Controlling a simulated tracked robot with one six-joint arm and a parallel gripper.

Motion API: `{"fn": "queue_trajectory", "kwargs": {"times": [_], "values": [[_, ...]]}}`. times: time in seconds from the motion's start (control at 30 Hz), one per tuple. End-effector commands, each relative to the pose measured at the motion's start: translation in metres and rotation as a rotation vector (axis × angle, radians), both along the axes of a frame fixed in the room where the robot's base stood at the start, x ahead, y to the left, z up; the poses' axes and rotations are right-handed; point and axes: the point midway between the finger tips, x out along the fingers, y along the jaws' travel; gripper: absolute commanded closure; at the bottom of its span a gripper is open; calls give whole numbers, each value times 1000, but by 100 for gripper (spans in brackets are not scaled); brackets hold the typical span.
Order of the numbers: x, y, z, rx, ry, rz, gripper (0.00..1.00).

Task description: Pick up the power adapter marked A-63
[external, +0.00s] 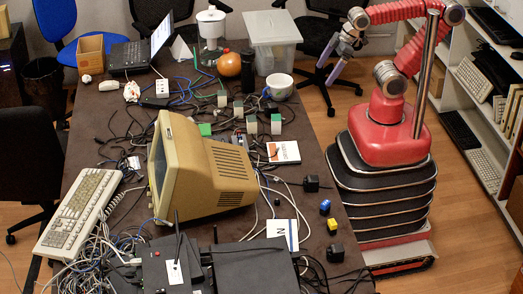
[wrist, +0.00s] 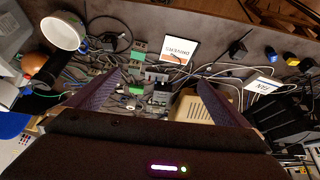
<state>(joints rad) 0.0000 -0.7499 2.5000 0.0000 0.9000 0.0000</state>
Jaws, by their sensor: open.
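Several black block-shaped power adapters lie on the dark table. One adapter (external: 311,184) is near the table's right edge; it also shows in the wrist view (wrist: 238,48). Another adapter (external: 334,253) is at the front right, at the right of the wrist view (wrist: 306,65). A dark plug-like block (wrist: 108,42) with a looped cable lies beside the white mug (external: 279,86). No A-63 marking is readable on any of them. My gripper (external: 342,58) is open and empty, raised beyond the table's right edge; its two purple fingers (wrist: 153,78) spread over the cables in the wrist view.
A beige monitor (external: 212,170), keyboard (external: 82,208) and black network boxes (external: 250,265) crowd the table. Blue (external: 325,206) and yellow (external: 332,225) connectors lie near the right edge. A white-and-orange box (external: 284,152), green connectors and tangled cables fill the middle. Bare tabletop shows along the right edge.

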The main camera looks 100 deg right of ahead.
Motion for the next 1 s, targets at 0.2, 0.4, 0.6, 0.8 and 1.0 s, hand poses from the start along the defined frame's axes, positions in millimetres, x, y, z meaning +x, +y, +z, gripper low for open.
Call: {"fn": "queue_trajectory", "kwargs": {"times": [0.2, 0.4, 0.6, 0.8, 1.0], "values": [[0, 0, 0, 0, 0, 0, 0], [0, 0, 0, 0, 0, 0, 1], [0, 0, 0, 0, 0, 0, 15], [0, 0, 0, 0, 0, 0, 29], [0, 0, 0, 0, 0, 0, 43]]}}
